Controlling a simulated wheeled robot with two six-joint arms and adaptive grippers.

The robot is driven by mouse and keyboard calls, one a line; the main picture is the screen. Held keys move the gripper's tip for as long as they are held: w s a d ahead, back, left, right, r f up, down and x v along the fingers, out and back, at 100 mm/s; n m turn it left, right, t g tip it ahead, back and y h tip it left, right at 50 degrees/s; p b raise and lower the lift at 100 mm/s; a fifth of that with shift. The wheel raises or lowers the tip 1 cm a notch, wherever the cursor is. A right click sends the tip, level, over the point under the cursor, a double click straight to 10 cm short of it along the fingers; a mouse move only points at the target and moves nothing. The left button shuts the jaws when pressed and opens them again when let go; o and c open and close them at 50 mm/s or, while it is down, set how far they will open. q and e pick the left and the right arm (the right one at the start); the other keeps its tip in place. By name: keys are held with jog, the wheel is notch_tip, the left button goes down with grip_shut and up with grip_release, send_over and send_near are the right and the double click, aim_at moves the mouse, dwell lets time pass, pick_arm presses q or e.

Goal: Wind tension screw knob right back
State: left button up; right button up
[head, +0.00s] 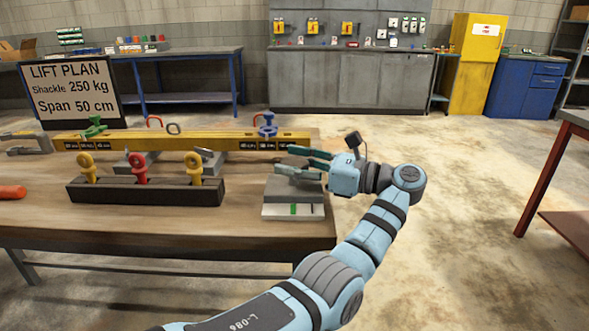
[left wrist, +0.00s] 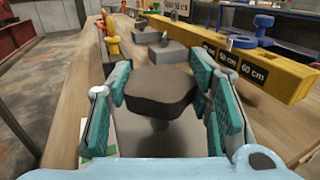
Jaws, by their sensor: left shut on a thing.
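The dark grey lobed knob (left wrist: 158,92) stands on a short stem in the middle of the left wrist view. My left gripper (head: 303,166) is at the table's right end in the head view. Its teal fingers are shut on the knob from both sides. The fingers mostly hide the knob in the head view. Below the gripper is a grey block (head: 292,197) on a pale base with a green mark (head: 293,209). My right gripper is not in view.
A yellow beam (head: 190,141) with cm labels lies behind, bearing a green fitting (head: 94,127) and a blue fitting (head: 267,127). A dark rack (head: 145,191) holds yellow and red shackles. A load sign (head: 70,90) stands at the back left.

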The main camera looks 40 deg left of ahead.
aim_at(294, 160)
pick_arm(q)
jog(key=o, duration=1.2)
notch_tip(294, 160, up, 10)
